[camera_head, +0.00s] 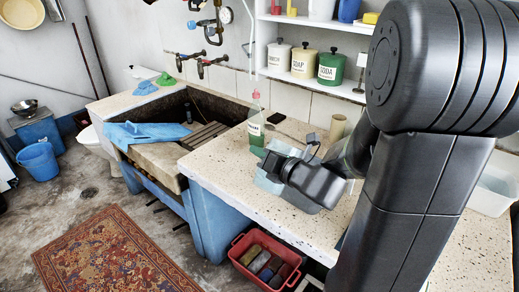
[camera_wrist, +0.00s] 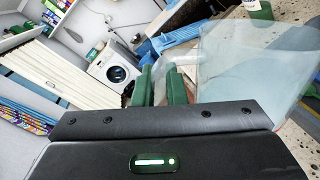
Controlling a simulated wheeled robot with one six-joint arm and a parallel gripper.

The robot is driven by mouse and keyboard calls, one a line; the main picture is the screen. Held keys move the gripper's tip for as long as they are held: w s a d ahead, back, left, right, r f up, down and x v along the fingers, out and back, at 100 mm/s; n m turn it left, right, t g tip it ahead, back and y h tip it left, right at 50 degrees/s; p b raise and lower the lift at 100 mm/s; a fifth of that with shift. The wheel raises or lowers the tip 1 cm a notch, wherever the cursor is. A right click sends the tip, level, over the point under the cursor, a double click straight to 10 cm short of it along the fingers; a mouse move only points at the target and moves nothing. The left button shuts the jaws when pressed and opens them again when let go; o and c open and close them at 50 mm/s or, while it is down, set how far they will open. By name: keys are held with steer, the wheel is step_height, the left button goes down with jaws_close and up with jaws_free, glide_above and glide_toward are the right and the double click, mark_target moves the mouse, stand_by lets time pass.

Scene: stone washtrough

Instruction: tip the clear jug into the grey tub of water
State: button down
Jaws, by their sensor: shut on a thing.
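The clear jug (camera_head: 268,180) shows as a pale bluish see-through shape over the speckled counter, just left of my dark gripper (camera_head: 281,173). In the wrist view the jug (camera_wrist: 245,60) fills the upper right, beside the green fingers of my gripper (camera_wrist: 164,85). The fingers are shut on part of the jug, probably its handle. My wrist hides much of the jug in the head view. I cannot tell whether it rests on the counter or how full it is. I cannot pick out a grey tub of water for certain.
A green-liquid bottle (camera_head: 256,122) stands close behind the jug. A beige cylinder (camera_head: 337,128) stands near my wrist. A pale see-through tub (camera_head: 492,192) sits at the right edge, partly behind my arm. The stone trough (camera_head: 158,158) is left. A red crate (camera_head: 243,240) stands below the counter.

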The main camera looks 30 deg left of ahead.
mark_target(277, 147)
steer(key=shift+w+r+m+p, duration=0.15)
steer(key=shift+w+m+p, duration=0.05)
steer(key=shift+m+p, duration=0.15)
steer(key=shift+w+r+p, duration=0.1)
steer(key=shift+p, duration=0.2)
stand_by(0.4)
steer(key=shift+w+d+r+m+p, duration=0.15)
steer(key=shift+w+m+p, duration=0.3)
steer(key=shift+p, duration=0.55)
steer(key=shift+w+m+g+p, duration=0.3)
steer(key=shift+m+g+p, duration=0.1)
steer(key=shift+p, duration=0.2)
steer(key=shift+w, duration=0.1)
steer(key=shift+w+m+p, duration=0.3)
steer(key=shift+p, duration=0.55)
steer(key=shift+w+d+m+p, duration=0.15)
steer(key=shift+w+m+p, duration=0.45)
steer(key=shift+p, duration=0.3)
